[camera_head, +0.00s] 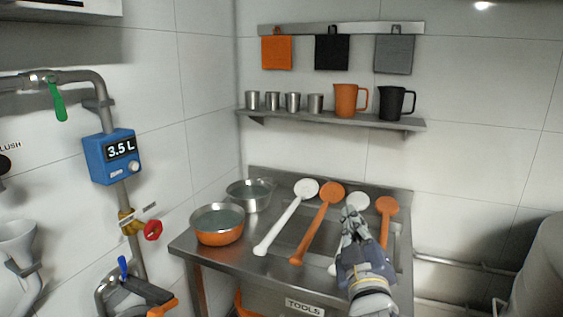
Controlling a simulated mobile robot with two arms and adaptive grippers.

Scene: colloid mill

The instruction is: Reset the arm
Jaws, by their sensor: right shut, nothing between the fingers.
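My right gripper (352,226) is shut and empty. It is over the right part of the steel table (225,257), with its arm coming in from the bottom. It covers part of a white ladle (358,201) in the picture. I cannot tell whether it touches that ladle. An orange ladle (387,207) is just to the right of it. Another white ladle (306,188) and another orange ladle (332,192) lie to the left of it. My left gripper is not in view.
An orange bowl (218,236) and a steel bowl (250,204) stand on the table's left. A wall shelf (330,120) holds steel cups and an orange jug (346,100).

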